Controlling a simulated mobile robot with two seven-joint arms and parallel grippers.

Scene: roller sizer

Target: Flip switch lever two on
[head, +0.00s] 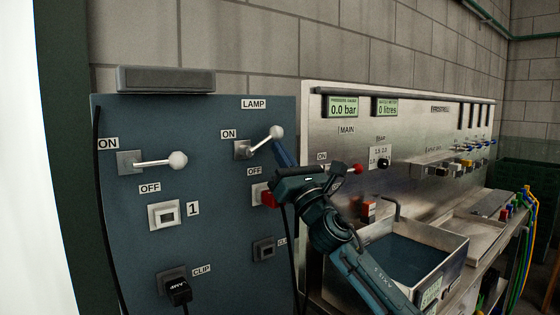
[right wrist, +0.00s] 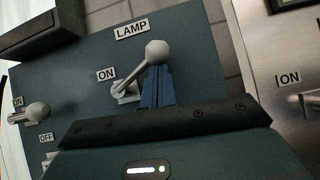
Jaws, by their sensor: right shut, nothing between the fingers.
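Two switch levers with white ball knobs stick out of a blue-grey panel (head: 225,215). The right lever (head: 276,132), under the LAMP label, slants upward beside its ON label. It also shows in the right wrist view (right wrist: 157,52). The left lever (head: 178,160) points nearly level, between its ON and OFF labels; its knob also shows in the right wrist view (right wrist: 37,111). My right gripper (head: 283,150) is shut and holds nothing. Its blue fingertips (right wrist: 156,86) are just below the right lever's knob; I cannot tell whether they touch it. My left gripper is out of view.
A steel panel (head: 330,130) with gauges and a red-knobbed lever (head: 358,169) stands to the right. A steel basin (head: 455,243) sits below it. Black cables (head: 99,200) hang over the blue-grey panel, with a plug (head: 180,291) at its bottom.

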